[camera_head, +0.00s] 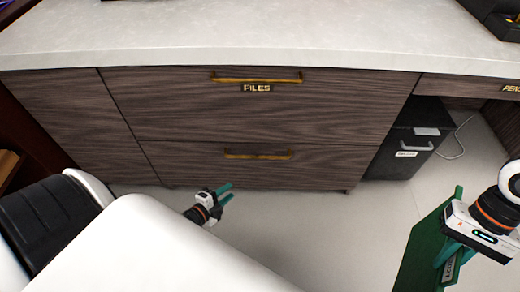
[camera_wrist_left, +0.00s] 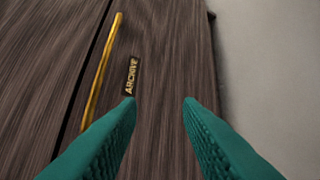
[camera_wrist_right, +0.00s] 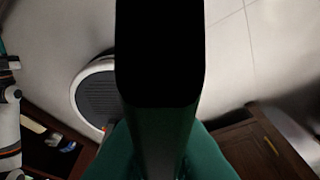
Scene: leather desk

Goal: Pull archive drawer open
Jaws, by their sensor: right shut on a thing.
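The archive drawer is the dark wood front with an "ARCHIVE" label (camera_wrist_left: 132,75) in the left wrist view. Its brass handle (camera_wrist_left: 101,70) runs beside the label. In the head view the lower drawer (camera_head: 200,165) appears closed, with its brass handle (camera_head: 257,155) near its middle. My left gripper (camera_head: 226,192) is low in front of it, below and left of the handle. Its teal fingers (camera_wrist_left: 159,100) are apart and empty, not touching the handle. My right gripper (camera_head: 457,255) is shut on a green binder (camera_head: 419,252), which appears dark in the right wrist view (camera_wrist_right: 160,60).
The "FILES" drawer (camera_head: 330,105) above is closed, with its own brass handle (camera_head: 256,77). A pale countertop (camera_head: 250,30) overhangs it. A dark box with a pale handle (camera_head: 400,140) stands at right under the desk. Pale floor (camera_head: 310,220) is free between my grippers.

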